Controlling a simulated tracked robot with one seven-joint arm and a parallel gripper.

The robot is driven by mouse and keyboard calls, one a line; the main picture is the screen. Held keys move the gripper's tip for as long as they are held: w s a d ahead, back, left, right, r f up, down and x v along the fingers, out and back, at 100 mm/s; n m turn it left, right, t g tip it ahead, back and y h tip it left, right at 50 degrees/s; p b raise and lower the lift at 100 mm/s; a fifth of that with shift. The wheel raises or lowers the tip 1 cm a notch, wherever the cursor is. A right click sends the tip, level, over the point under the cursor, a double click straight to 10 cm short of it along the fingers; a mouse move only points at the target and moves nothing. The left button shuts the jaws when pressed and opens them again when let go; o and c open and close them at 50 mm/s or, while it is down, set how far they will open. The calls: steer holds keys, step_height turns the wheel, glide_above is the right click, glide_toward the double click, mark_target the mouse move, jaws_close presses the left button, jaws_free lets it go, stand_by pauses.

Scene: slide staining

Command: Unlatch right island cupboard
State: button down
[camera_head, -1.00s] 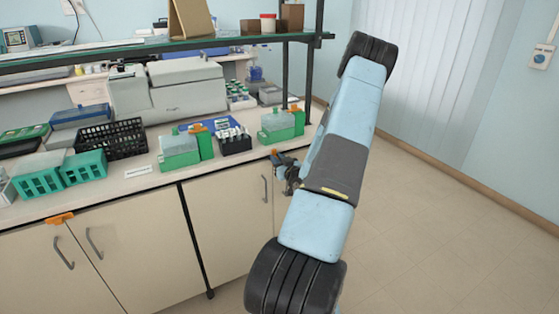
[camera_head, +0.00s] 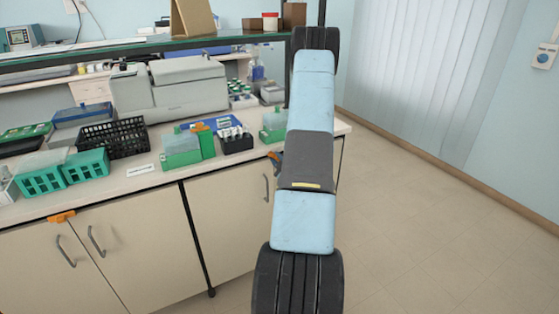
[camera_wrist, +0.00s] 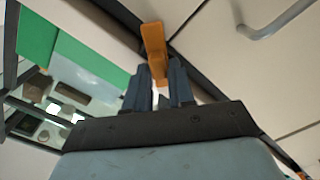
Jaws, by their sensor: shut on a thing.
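The right island cupboard door (camera_head: 228,222) is closed, with a grey bar handle (camera_head: 266,187) near its right edge. Its orange latch (camera_head: 274,155) shows as a small piece at the top right corner, just under the worktop edge. In the wrist view the latch (camera_wrist: 153,38) is an orange bar by the dark gap along the door edge, with its near end between the fingers. My gripper (camera_wrist: 158,80) is shut on this end. In the head view my arm hides most of the gripper. The handle (camera_wrist: 272,24) also shows in the wrist view, apart from the fingers.
Another orange latch (camera_head: 61,216) sits over the pair of left doors. The worktop holds green staining boxes (camera_head: 181,150), a black basket (camera_head: 112,139), teal racks (camera_head: 86,165) and a dark vial rack (camera_head: 235,140). The floor (camera_head: 420,220) at right is clear.

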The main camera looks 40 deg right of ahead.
steer(key=shift+a+f+n, duration=0.1)
steer(key=shift+f+n, duration=0.05)
steer(key=shift+n, duration=1.1)
steer(key=shift+a+f+n, duration=0.1)
steer(key=shift+f+n, duration=0.1)
steer(key=shift+n, duration=1)
steer(key=shift+a+f+n, duration=0.1)
steer(key=shift+f+n, duration=0.05)
steer(key=shift+n, duration=1.1)
steer(key=shift+s, duration=0.1)
steer(key=c, duration=1.1)
jaws_free()
steer(key=shift+d, duration=0.1)
steer(key=shift+r, duration=0.1)
steer(key=v, duration=1.3)
steer(key=shift+s, duration=0.3)
